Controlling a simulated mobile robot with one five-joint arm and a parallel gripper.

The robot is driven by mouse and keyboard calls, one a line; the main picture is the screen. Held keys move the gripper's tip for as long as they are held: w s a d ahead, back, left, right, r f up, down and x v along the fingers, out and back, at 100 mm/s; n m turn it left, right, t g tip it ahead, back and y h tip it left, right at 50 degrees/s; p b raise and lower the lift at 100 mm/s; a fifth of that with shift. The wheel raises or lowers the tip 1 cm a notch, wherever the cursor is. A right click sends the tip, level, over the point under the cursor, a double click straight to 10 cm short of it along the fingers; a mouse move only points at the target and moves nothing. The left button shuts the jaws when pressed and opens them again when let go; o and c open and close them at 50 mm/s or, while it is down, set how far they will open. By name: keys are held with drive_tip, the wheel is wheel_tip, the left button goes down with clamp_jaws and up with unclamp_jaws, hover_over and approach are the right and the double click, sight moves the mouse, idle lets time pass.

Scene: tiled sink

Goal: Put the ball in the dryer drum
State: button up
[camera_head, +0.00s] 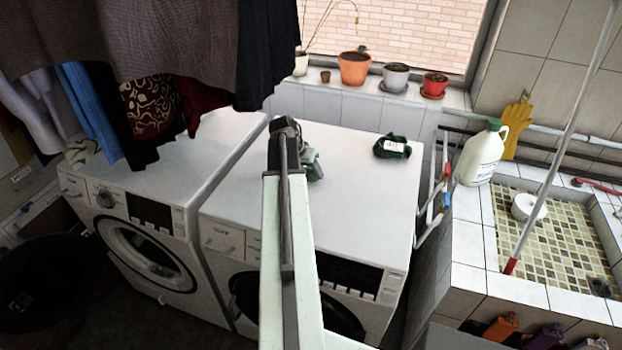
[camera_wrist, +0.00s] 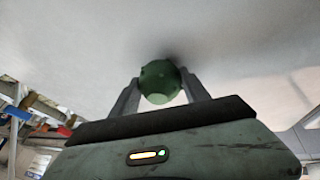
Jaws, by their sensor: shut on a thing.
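In the wrist view a green faceted ball (camera_wrist: 160,78) sits between the two fingers of my gripper (camera_wrist: 161,90), which is shut on it. The ball is just over or on a pale flat surface; I cannot tell whether it touches. In the head view my arm reaches over the right white machine (camera_head: 365,205), and its end hides the fingers and most or all of the ball. The left white machine (camera_head: 160,190) has a round glass door (camera_head: 147,255) on its front. The right machine's round dark door (camera_head: 345,322) is partly behind my arm. I cannot tell which is the dryer.
A dark green item with a white label (camera_head: 392,146) lies on the right machine's top. Clothes (camera_head: 150,50) hang over the left machine. A drying rack (camera_head: 433,205) and a white jug (camera_head: 482,155) stand right, beside the tiled sink (camera_head: 550,250). Potted plants (camera_head: 354,68) line the sill.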

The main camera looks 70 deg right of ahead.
drive_tip(key=shift+f, duration=0.35)
drive_tip(key=o, duration=1.4)
drive_tip(key=shift+r, duration=0.1)
drive_tip(key=shift+r+p, duration=0.5)
drive_tip(key=shift+p, duration=0.15)
drive_tip(key=p+v, duration=1)
drive_tip(key=v, duration=0.1)
drive_tip(key=shift+a, duration=0.15)
